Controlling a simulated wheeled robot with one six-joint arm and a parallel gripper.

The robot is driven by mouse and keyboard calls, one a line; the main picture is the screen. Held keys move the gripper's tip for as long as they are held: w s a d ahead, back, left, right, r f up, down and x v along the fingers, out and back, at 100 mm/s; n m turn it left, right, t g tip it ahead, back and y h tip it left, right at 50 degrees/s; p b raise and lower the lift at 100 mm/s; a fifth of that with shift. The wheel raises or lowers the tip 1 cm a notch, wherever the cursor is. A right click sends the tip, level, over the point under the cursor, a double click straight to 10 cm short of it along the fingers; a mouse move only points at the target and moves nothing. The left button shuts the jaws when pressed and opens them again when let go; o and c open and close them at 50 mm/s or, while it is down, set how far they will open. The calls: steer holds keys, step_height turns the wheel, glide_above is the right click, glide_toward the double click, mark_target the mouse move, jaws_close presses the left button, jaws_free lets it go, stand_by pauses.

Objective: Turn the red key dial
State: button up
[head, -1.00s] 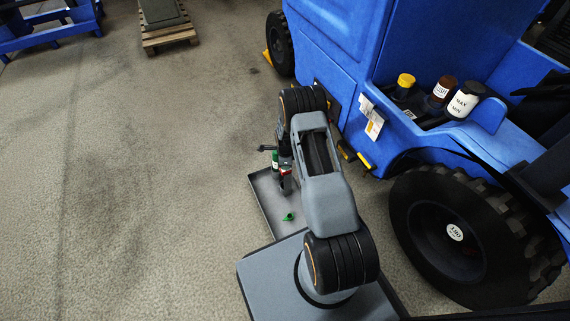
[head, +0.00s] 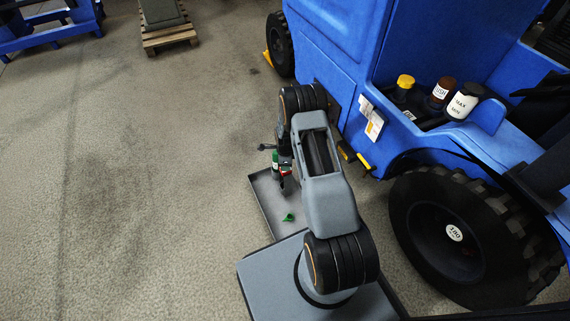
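I cannot make out the red key dial for certain. A dark panel on the side of the blue vehicle (head: 330,60) is mostly hidden behind my arm. A small red patch (head: 285,169) shows beside my wrist, too small to identify. My gripper (head: 268,148) is partly hidden by my arm's links, near the vehicle's side and above the tray. Its fingers are too small and dark to tell whether they are open or shut, or whether they touch anything.
A grey tray (head: 263,203) beside my base holds a green bottle (head: 275,163) and a small green item (head: 288,217). A yellow-capped container (head: 403,86), a brown bottle (head: 442,90) and a white one (head: 462,103) stand on the vehicle.

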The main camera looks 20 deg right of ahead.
step_height(320, 180, up, 13)
steer(key=p, duration=0.4)
steer(key=shift+s+f, duration=0.15)
steer(key=shift+s, duration=0.05)
steer(key=s+a+r+n+p, duration=0.25)
steer(key=r+p, duration=0.25)
steer(key=r, duration=0.7)
steer(key=s+a+r+n+t+p, duration=0.1)
steer(key=r+n+p, duration=0.35)
steer(key=r, duration=0.75)
steer(key=s+a+r+n+p, duration=0.25)
steer(key=r+p, duration=0.35)
steer(key=r, duration=0.6)
steer(key=s+a+r+n+p, duration=0.1)
steer(key=s+r+n+p, duration=0.3)
steer(key=r, duration=0.4)
steer(key=s+a+r+n+t+p, duration=0.1)
steer(key=s+a+r+n+p, duration=0.1)
steer(key=s+r+n+p, duration=0.3)
steer(key=s+a+r+n+t+p, duration=0.1)
steer(key=s+a+r+n+p, duration=0.1)
steer(key=s+r+n+p, duration=0.2)
steer(key=s+r+p, duration=0.1)
steer(key=s+r, duration=0.2)
steer(key=r, duration=0.5)
steer(key=shift+s+n+p, duration=0.15)
steer(key=shift+n+p, duration=0.2)
steer(key=shift+p, duration=0.05)
